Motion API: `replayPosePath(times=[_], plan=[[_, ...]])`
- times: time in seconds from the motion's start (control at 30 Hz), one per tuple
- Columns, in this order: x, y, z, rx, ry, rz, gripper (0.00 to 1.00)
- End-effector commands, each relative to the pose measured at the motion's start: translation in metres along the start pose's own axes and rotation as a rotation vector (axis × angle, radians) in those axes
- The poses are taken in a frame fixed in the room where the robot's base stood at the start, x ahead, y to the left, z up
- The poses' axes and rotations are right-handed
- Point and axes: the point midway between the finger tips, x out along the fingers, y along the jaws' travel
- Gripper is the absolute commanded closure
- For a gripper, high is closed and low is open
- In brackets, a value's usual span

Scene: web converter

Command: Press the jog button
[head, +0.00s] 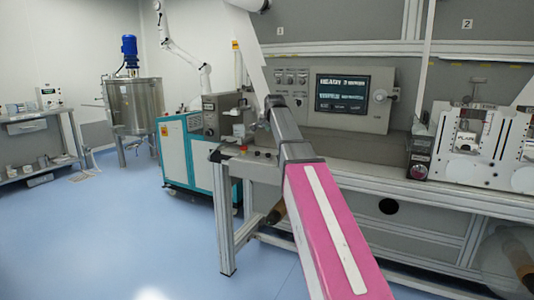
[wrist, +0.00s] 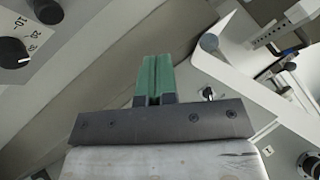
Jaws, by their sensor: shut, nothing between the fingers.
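My gripper shows in the wrist view, its two green fingers (wrist: 154,78) together with nothing between them. The fingertips point toward a plain grey-beige surface and I see no button at them. In the head view my pink arm reaches up to the front of the machine, and I cannot make out the fingers there. A grey control panel (head: 345,119) with a lit screen (head: 341,94) stands just right of the arm's end. Small controls (head: 290,77) sit left of the screen. No label reading jog is legible, so I cannot tell which control is the jog button.
In the wrist view, a black dial (wrist: 12,51) with a scale is at the left and a white plate (wrist: 240,82) with fittings at the right. In the head view, a white unit (head: 475,145) stands at the right, a teal cabinet (head: 172,155) at the left.

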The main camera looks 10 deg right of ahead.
Motion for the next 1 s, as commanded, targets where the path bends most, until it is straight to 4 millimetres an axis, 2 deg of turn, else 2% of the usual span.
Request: replayPosePath(times=[0.47, 1.0], plan=[[0.006, 0.005, 0.005, -0.001, -0.001, 0.001, 1.0], [0.05, 0.037, 0.037, -0.001, -0.002, 0.002, 1.0]])
